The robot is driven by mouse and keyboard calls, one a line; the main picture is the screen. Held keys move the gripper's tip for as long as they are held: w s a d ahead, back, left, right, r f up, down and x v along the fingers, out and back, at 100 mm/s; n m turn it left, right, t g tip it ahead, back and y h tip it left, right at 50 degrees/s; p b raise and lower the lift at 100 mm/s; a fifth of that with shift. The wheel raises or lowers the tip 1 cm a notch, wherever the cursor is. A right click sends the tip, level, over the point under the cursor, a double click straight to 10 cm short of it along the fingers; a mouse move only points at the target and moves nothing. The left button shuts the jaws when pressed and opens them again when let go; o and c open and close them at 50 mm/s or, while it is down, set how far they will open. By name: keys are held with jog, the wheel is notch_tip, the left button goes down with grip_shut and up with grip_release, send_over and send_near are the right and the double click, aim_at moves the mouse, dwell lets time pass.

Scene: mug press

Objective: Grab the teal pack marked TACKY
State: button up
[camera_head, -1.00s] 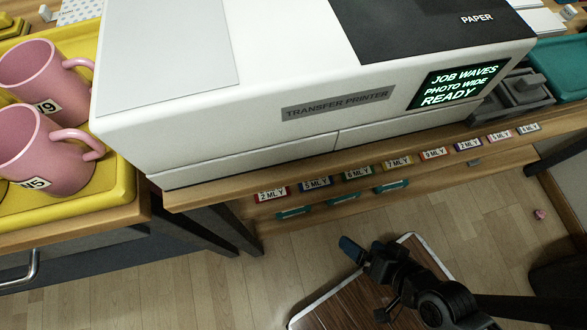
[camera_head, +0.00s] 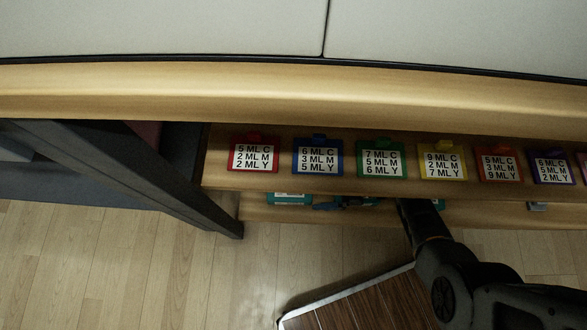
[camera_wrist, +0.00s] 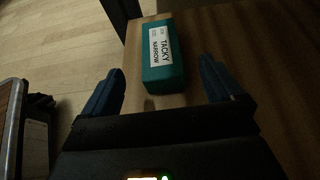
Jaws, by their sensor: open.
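The teal pack marked TACKY NARROW (camera_wrist: 152,72) lies on a wooden shelf in the wrist view, label up. It is probably the leftmost teal pack (camera_head: 290,198) on the lower shelf in the head view, where its label is too small to read. My gripper (camera_wrist: 162,80) is open with blue fingers, one on each side of the pack's near end in the picture. Clear gaps show on both sides, and nothing is held. In the head view my gripper (camera_head: 328,206) is just right of that leftmost pack, at the shelf's front.
Several coloured cards with ink amounts line the upper shelf (camera_head: 215,180), overhanging the lower one. A dark table leg (camera_head: 190,185) stands left of the lower shelf. Open floor (camera_head: 120,270) lies in front.

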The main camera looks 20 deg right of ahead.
jog(key=b+x, duration=0.3)
jog(key=x, duration=0.4)
jog(key=shift+d+f, duration=0.1)
jog(key=shift+w+a, duration=0.15)
jog(key=shift+a, duration=0.2)
jog(key=c, duration=1.3)
